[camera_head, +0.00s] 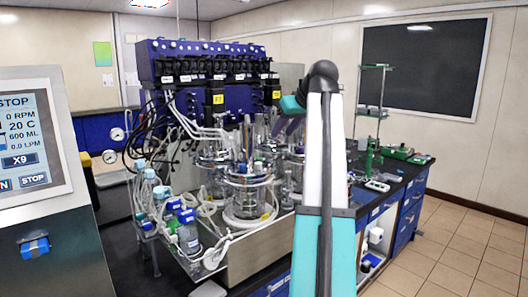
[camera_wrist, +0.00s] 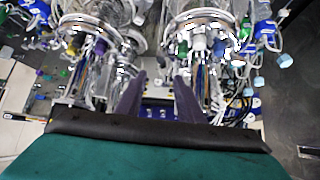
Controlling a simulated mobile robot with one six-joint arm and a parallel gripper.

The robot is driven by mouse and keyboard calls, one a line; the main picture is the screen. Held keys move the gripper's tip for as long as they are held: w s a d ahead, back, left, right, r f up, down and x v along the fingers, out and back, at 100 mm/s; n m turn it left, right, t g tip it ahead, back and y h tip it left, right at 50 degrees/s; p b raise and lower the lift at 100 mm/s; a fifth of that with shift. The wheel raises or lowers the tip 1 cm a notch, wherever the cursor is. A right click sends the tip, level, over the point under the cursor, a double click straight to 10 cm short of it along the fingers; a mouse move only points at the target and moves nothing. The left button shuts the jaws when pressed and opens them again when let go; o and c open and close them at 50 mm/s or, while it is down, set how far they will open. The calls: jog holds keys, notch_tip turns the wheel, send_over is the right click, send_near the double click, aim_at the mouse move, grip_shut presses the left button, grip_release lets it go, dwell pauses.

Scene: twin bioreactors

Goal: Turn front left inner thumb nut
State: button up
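Two glass bioreactor vessels with metal head plates stand close together on the bench. In the head view, the nearer vessel (camera_head: 246,190) is in plain sight, and another vessel (camera_head: 212,153) stands behind it to the left. In the wrist view, one metal head plate (camera_wrist: 101,40) is at upper left and another (camera_wrist: 205,37) at upper right. The thumb nuts are too small to tell apart. My gripper (camera_wrist: 160,82) shows two dark fingers set apart with nothing visible between them. In the head view, my gripper (camera_head: 288,124) is above and right of the nearer vessel, partly hidden by my arm.
A blue control rack (camera_head: 205,62) with pumps and cables stands behind the vessels. Tubing and blue-capped bottles (camera_head: 187,232) crowd the left front. A screen console (camera_head: 30,145) fills the left edge. A green stand (camera_head: 374,110) is on the right bench. The tiled floor at right is clear.

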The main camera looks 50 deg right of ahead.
aim_at(266, 154)
jog(key=shift+w+f, duration=0.1)
jog(key=shift+w, duration=0.05)
jog(key=shift+p+x, duration=1.4)
jog(key=shift+x, duration=5.35)
